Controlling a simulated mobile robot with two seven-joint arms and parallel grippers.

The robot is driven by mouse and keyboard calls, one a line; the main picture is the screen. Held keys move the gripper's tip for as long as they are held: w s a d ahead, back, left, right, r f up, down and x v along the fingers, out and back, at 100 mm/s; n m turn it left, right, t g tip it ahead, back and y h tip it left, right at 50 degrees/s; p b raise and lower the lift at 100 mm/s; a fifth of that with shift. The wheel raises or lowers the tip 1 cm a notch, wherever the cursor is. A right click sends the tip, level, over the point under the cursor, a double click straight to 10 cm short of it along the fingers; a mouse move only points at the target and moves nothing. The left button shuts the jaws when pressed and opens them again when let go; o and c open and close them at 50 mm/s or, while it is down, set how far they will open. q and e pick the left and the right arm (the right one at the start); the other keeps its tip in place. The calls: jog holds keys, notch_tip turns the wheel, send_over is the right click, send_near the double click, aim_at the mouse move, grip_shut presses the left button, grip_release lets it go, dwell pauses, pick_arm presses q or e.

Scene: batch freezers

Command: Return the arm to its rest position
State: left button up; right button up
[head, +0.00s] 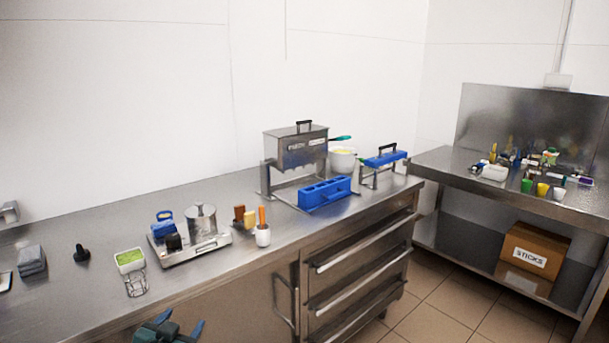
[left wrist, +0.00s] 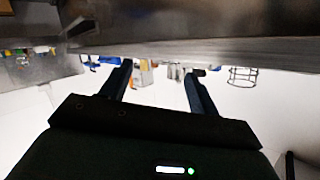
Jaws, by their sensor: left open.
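My left gripper (head: 172,329) shows at the bottom edge of the head view, in front of the steel counter (head: 90,298) and below its top. Its fingers are apart with nothing between them. In the left wrist view the same gripper (left wrist: 158,80) has its two dark fingers spread, with the counter's underside or edge (left wrist: 190,35) across the top of that upside-down picture. It holds nothing. Most of the left arm is out of the head view. My right gripper is in neither view.
On the counter stand a tray (head: 190,254) with a steel pot (head: 202,222), a green-filled dish (head: 130,261), a wire holder (head: 136,284), a white cup (head: 262,236), a blue mould (head: 325,192) and a steel hopper (head: 297,148).

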pick_arm(q)
jog(key=s+d+f+g+h, duration=0.1)
jog(key=s+d+f, duration=0.2)
jog(key=s, duration=0.6)
jog(key=s+d+f+g+h, duration=0.1)
jog(key=s+d+f, duration=0.3)
jog(key=s, duration=0.6)
jog(key=s+d+f+g, duration=0.2)
jog(key=s+d+f, duration=0.2)
jog(key=s, duration=0.5)
jog(key=shift+s+d+n+h, duration=0.4)
jog(key=shift+d, duration=0.4)
